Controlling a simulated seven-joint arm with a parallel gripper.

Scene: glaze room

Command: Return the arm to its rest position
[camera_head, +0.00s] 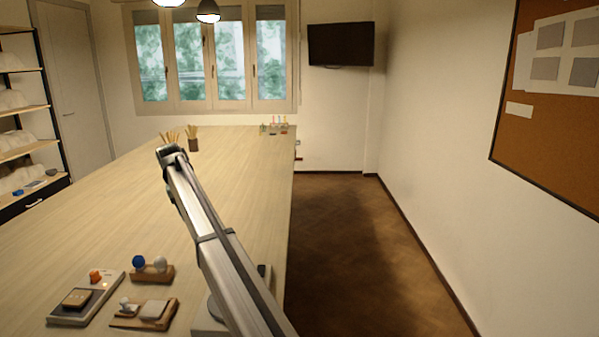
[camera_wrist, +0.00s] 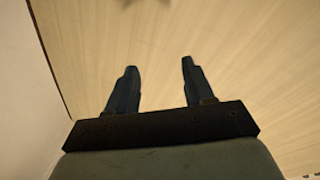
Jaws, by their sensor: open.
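My gripper (camera_wrist: 158,80) shows in the wrist view with its two dark fingers spread apart and nothing between them. Bare pale wood of the table (camera_wrist: 230,60) lies beyond the fingers in that view. In the head view my arm reaches up and away over the long wooden table (camera_head: 90,215) from its near right side. The arm's upper end is near the middle of the table's length; the gripper's fingers cannot be made out there.
At the near left are a grey tray (camera_head: 62,318) with small items, a wooden holder (camera_head: 153,276) with blue and white balls, and a wooden board (camera_head: 128,321). Brush pots (camera_head: 193,145) and small coloured items (camera_head: 274,128) stand farther back. The middle left of the table is clear.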

